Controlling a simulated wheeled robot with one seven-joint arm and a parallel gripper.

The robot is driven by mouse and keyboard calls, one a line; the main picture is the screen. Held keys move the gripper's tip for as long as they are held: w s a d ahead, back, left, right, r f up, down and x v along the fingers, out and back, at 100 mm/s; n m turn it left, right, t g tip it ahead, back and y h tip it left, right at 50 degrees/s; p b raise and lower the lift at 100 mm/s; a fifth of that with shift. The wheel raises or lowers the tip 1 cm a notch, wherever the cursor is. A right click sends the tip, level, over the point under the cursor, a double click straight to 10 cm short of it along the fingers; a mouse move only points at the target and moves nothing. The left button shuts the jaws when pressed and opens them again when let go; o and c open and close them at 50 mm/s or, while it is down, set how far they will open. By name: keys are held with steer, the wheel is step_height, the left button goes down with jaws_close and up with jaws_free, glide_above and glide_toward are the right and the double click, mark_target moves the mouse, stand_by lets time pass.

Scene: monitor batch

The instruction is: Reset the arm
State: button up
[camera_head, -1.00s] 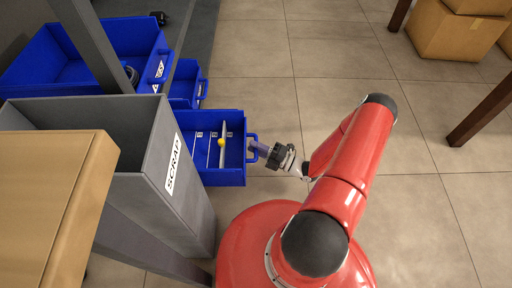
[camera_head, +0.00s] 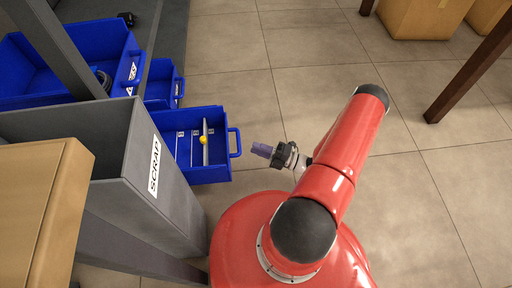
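My red arm (camera_head: 345,143) rises from my red base and bends over the floor. My gripper (camera_head: 262,150) points left toward the handle of a blue bin, with a gap of bare floor between them. Its fingertips are small and purplish, and I cannot make out whether they are apart. No object shows in it.
The blue bin (camera_head: 226,119) holds a yellow ball (camera_head: 203,140) and a light divider strip. A grey SCRAP bin (camera_head: 177,192) stands to its left, beside a wooden top (camera_head: 40,200). More blue bins (camera_head: 120,50) lie behind. Cardboard boxes (camera_head: 420,18) and dark table legs (camera_head: 470,75) stand right.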

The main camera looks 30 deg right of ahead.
stand_by(0.3)
steer(key=s+a+r+n+g+h+p, duration=0.1)
steer(key=a+r+n+g+h+p, duration=0.15)
steer(key=r+n+g, duration=0.8)
steer(key=s+a+r+n+g+h+p, duration=0.15)
steer(key=a+r+n+g, duration=0.3)
steer(key=r+n, duration=1)
steer(key=s+a+r+n+t+h+p, duration=0.1)
steer(key=s+r+n+h, duration=0.4)
steer(key=r+n, duration=0.5)
steer(key=s+a+r+n+t+h+p, duration=0.1)
steer(key=s+r+n+t+h+p, duration=0.3)
steer(key=r+n, duration=0.6)
step_height(320, 180, up, 6)
steer(key=shift+s+a+f+t+h, duration=0.3)
steer(key=shift+s+t+h, duration=0.5)
steer(key=shift+s+t, duration=0.3)
